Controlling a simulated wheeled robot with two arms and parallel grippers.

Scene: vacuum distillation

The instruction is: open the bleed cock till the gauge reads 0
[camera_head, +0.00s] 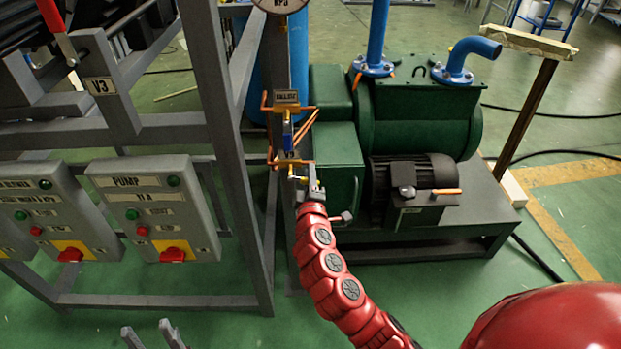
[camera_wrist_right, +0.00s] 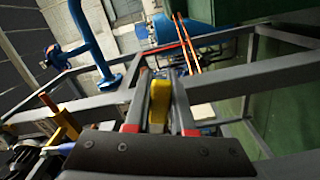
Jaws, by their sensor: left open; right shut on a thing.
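My right gripper (camera_head: 311,190) reaches the narrow grey post below a small label plate. In the right wrist view, its fingers (camera_wrist_right: 159,85) are shut on a yellow handle (camera_wrist_right: 159,100), apparently the bleed cock's lever. The cock's yellow part (camera_head: 292,171) also shows in the head view, beside brass piping; its exact angle is hard to tell. The gauge (camera_head: 275,4) is cut off at the top edge; only its lower rim and "kPa" show, so its reading is hidden. My left gripper (camera_head: 150,338) is open and empty at the bottom edge, below the control boxes.
A blue-handled valve (camera_head: 288,132) with a label plate sits just above on the post. A green pump (camera_head: 420,110) with a black motor (camera_head: 412,172) stands to the right. Grey control boxes (camera_head: 155,210) and frame bars are on the left. Open floor lies in front.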

